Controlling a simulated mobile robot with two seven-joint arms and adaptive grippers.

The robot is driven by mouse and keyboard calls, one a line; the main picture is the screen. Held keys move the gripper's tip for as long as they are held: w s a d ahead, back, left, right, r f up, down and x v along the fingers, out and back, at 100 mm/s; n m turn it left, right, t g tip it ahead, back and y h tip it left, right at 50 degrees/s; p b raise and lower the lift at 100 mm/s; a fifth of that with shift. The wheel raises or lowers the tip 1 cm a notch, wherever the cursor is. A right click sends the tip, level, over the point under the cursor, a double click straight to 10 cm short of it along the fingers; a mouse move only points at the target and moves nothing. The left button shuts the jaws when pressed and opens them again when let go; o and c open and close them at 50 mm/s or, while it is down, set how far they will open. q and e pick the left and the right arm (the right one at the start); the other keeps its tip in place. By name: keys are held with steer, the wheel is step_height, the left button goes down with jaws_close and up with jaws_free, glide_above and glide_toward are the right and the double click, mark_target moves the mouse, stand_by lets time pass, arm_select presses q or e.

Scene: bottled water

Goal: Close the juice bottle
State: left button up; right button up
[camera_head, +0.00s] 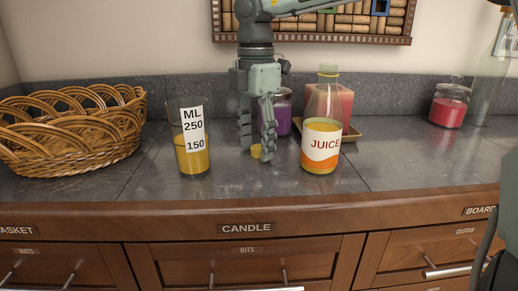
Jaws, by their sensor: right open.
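The juice bottle (322,145) stands upright on the grey counter, with a "JUICE" label and orange-yellow juice in its lower part. Its narrow neck rises in front of a pink candle, and no separate cap can be made out on its mouth. A small yellow cap (256,151) lies on the counter to the left of the bottle. My right gripper (256,154) points down with its fingers apart, one on each side of the cap. The fingers partly hide the cap, and I cannot tell whether they touch it. My left gripper is not in view.
A measuring glass (192,151) with yellow liquid stands left of my gripper. A wicker basket (75,132) is at the left. A purple candle jar (283,115) and a pink candle (346,105) stand behind. A red candle jar (449,106) is at the right. Counter right of the bottle is clear.

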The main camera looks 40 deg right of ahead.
mark_target(256, 148)
steer(key=c, duration=0.8)
steer(key=shift+o, duration=0.2)
steer(key=shift+r, duration=0.1)
step_height(256, 148, up, 10)
steer(key=shift+f, duration=0.1)
